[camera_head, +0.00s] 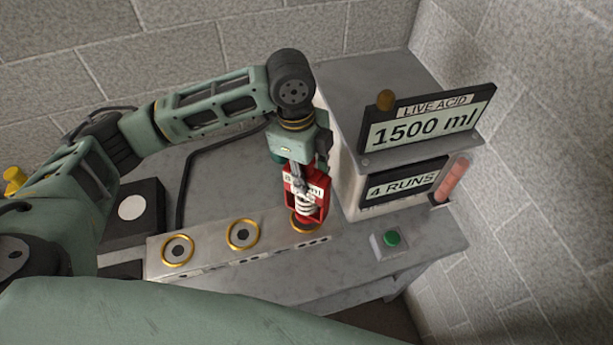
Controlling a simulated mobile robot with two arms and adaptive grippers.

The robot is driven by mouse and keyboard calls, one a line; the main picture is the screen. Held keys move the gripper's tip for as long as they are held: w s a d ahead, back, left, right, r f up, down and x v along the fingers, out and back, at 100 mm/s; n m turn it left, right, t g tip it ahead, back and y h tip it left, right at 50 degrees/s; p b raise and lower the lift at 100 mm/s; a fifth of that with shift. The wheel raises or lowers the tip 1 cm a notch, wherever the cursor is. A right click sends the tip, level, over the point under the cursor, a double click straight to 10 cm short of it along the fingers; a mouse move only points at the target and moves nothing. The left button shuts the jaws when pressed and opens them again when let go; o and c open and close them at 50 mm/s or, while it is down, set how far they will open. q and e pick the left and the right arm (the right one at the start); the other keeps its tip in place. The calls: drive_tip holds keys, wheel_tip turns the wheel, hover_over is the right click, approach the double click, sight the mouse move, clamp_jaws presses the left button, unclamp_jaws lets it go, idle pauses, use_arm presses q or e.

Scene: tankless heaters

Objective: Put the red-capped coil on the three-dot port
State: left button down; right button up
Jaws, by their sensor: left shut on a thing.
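My left gripper (297,180) reaches in from the left and points down. It is shut on the red-capped coil (305,207), which has a red frame, a white label and a pale spiral. The coil is upright at the rightmost port (308,227) of a pale block (212,257). I cannot tell whether it is fully seated or just above the port. Two other gold-ringed ports, the left (178,250) and the middle (243,235), are empty. Small dark dots mark the block's front face, too small to count surely. My right gripper is not in view.
A machine (362,95) stands behind, with signs reading "LIVE ACID 1500 ml" (425,122) and "4 RUNS" (402,184). A green button (391,238) sits right of the block. A black pad with a white disc (131,208) and a dark cable (188,175) lie left.

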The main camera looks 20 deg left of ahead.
use_arm(q)
drive_tip(key=shift+f, duration=1.1)
drive_tip(key=c, duration=1.4)
unclamp_jaws()
drive_tip(key=shift+f, duration=0.15)
drive_tip(key=shift+r, duration=0.2)
drive_tip(key=r+b, duration=0.1)
drive_tip(key=r, duration=0.6)
drive_tip(key=a+r+b, duration=0.1)
drive_tip(key=r, duration=0.2)
drive_tip(key=shift+w+a+r+b, duration=0.1)
drive_tip(key=shift+w+r+b, duration=0.1)
drive_tip(key=shift+b, duration=0.1)
drive_tip(key=shift+s+a+r, duration=0.1)
drive_tip(key=shift+r, duration=0.6)
